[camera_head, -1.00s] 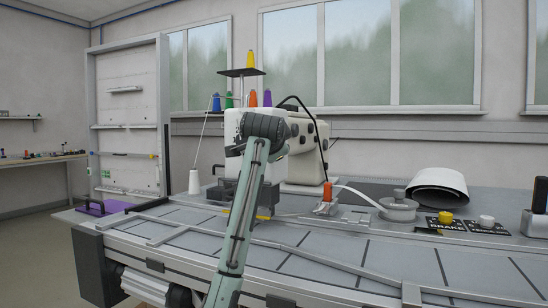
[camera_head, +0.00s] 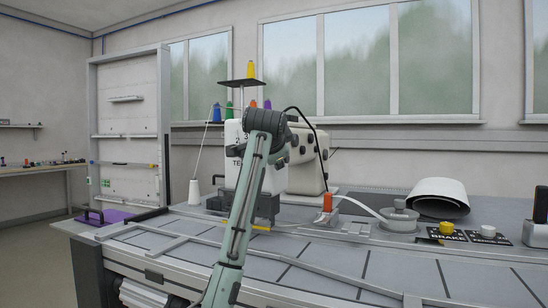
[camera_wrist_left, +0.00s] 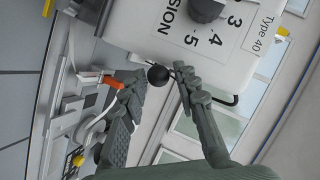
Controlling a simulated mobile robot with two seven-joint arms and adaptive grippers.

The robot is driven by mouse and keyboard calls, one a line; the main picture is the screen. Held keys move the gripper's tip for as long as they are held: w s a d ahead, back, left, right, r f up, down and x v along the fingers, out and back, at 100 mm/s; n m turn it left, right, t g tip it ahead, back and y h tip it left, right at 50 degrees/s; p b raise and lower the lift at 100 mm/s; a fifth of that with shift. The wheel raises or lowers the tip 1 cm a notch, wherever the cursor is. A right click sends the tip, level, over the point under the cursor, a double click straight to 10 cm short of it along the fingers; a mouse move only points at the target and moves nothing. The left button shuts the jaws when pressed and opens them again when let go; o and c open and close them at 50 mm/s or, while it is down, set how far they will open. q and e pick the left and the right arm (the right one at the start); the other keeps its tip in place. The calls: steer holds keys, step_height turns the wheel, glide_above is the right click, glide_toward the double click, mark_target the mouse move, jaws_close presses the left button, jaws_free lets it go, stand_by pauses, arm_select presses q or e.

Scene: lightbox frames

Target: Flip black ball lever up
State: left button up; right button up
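The black ball lever (camera_wrist_left: 158,76) shows in the left wrist view as a round black knob at the end of a thin rod by the white sewing machine (camera_wrist_left: 140,25). My left gripper (camera_wrist_left: 156,71) is open, with one finger on each side of the ball. The ball appears to lie between the fingertips; I cannot tell whether either finger touches it. In the head view the sewing machine (camera_head: 300,172) stands behind my left arm, which hides the ball and most of the gripper. My right gripper is not in view.
An orange-red part (camera_head: 327,203), a grey round pot (camera_head: 399,216) and a yellow knob (camera_head: 446,227) stand right of the machine. A white thread cone (camera_head: 194,192) stands to its left. Thread spools (camera_head: 251,69) sit above it. The grey table front (camera_head: 320,262) is mostly clear.

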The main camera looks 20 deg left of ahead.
arm_select(q)
steer(key=shift+s+r, duration=0.1)
steer(key=shift+s, duration=0.1)
steer(key=v, duration=1.1)
steer(key=shift+s+d, duration=0.2)
steer(key=shift+s, duration=0.1)
